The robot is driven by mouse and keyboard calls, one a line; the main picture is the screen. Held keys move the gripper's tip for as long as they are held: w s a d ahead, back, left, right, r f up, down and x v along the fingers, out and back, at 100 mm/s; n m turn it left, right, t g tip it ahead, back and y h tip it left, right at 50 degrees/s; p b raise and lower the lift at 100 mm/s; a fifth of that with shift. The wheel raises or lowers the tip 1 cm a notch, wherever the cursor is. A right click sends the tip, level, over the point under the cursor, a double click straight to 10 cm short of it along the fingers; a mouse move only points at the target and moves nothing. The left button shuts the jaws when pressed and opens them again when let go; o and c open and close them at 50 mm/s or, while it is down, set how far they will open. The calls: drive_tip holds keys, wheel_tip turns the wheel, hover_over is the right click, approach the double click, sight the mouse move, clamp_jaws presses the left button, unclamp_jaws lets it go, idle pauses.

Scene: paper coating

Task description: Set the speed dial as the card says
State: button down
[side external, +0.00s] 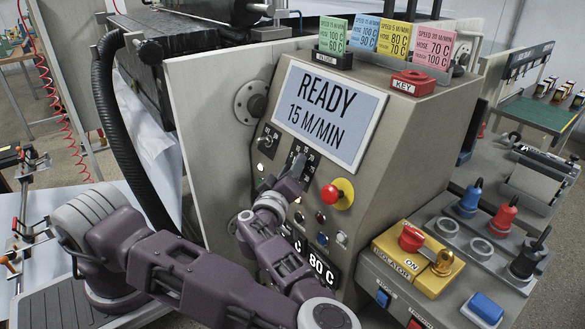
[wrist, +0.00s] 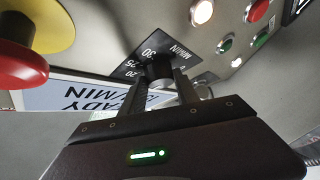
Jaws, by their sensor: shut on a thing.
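The speed dial's black knob (wrist: 160,72) sits on a dark scale plate marked M/MIN, with 20, 25 and 30 legible in the wrist view. My gripper (wrist: 167,84) is shut on the knob, one finger on each side. In the side view my gripper (side external: 296,170) reaches the dial plate (side external: 311,158) below the screen and hides most of the knob; I cannot read its pointer. The screen (side external: 331,112) reads READY, 15 M/MIN. Green (side external: 333,35), blue (side external: 365,33), yellow (side external: 394,38) and pink (side external: 433,48) cards stand on top; their speed lines are small and hard to read.
A red stop button (side external: 332,194) on a yellow disc sits right of my gripper, with small lamps and buttons below. A second dial (side external: 267,141) is at the left. A red KEY block (side external: 409,82) is on top. A yellow isolator box (side external: 417,258) stands lower right.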

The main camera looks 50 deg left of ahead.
drive_tip(key=shift+r, duration=0.1)
drive_tip(key=c, duration=0.9)
unclamp_jaws()
